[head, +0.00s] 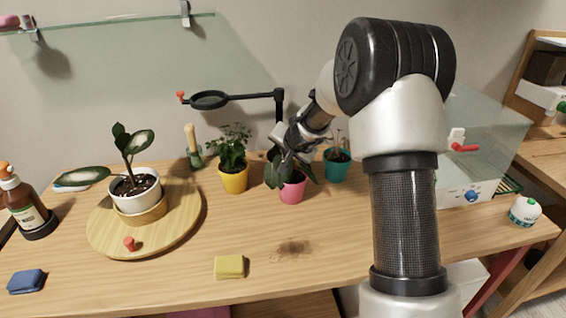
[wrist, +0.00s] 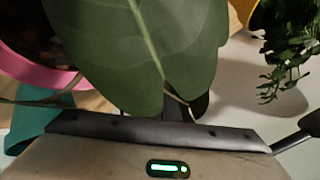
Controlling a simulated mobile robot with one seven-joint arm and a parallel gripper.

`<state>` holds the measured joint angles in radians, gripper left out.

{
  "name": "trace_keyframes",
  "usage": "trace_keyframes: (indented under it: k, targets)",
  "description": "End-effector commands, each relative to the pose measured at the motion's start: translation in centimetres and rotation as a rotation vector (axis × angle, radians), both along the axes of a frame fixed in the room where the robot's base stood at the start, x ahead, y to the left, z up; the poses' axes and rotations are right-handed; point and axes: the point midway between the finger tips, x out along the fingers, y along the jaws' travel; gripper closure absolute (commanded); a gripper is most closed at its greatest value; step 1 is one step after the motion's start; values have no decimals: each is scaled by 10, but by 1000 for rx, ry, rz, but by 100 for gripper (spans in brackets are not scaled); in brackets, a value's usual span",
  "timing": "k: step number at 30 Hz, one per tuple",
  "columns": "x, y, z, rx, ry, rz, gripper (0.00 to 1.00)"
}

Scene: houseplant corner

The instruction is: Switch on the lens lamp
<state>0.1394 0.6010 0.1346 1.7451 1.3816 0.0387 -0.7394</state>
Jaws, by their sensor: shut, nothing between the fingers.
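The lens lamp is black, with a round lens (head: 209,99) at the left end of a horizontal arm (head: 250,97) on a post behind the plants. A small red knob (head: 181,96) sticks out left of the lens. I see no clear glow from it. My gripper (head: 276,158) is shut and empty, low among the leaves above the pink pot (head: 292,189), right of and below the lens. In the wrist view a big green leaf (wrist: 145,50) covers most of my fingers, and the pink pot (wrist: 45,75) is at the left.
A yellow pot (head: 233,180) stands left of my gripper and a teal pot (head: 337,168) right of it. A round wooden tray (head: 180,222) bears a white pot (head: 133,190). A clear tank (head: 480,140) is at the right.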

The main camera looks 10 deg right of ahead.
Motion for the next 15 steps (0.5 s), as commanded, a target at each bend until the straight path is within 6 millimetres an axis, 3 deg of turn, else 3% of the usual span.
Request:
trace_keyframes:
  k: [15]
  targets:
    - [0, 0, -10, -1, 0, 1, 100]
